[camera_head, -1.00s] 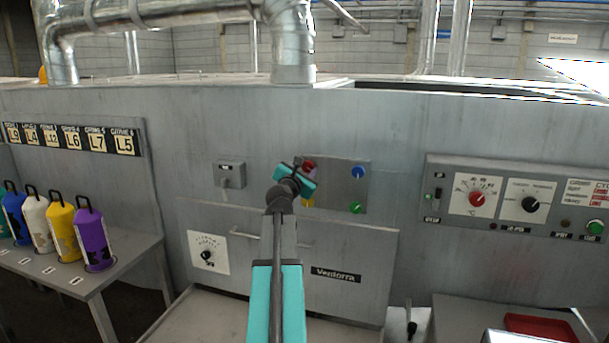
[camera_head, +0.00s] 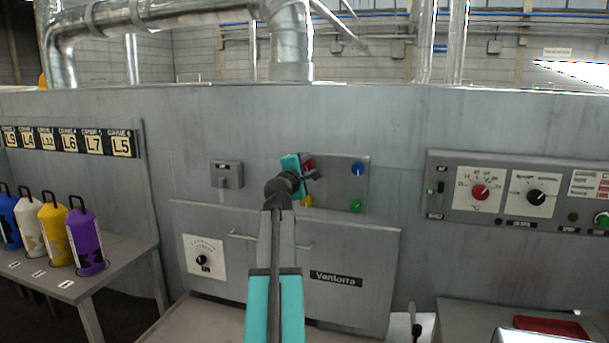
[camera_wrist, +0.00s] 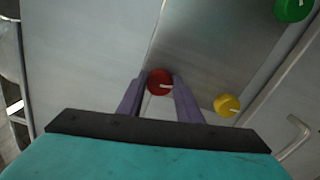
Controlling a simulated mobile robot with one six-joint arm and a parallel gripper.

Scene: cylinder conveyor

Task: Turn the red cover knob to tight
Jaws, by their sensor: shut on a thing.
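The red cover knob (camera_wrist: 159,83) sits between the two purple fingers of my gripper (camera_wrist: 160,92) in the wrist view, and the gripper is shut on it. A white pointer line on the knob's face points to the right in that view. In the head view the red knob (camera_head: 309,164) shows only in part, at the upper left of a small grey plate, because my teal and black wrist (camera_head: 292,178) covers most of that corner.
On the same plate are a blue knob (camera_head: 358,168), a green knob (camera_head: 355,205) and a yellow knob, clear in the wrist view (camera_wrist: 227,105). A drawer front with a bar handle (camera_head: 243,236) lies below. Several coloured canisters stand on a left shelf.

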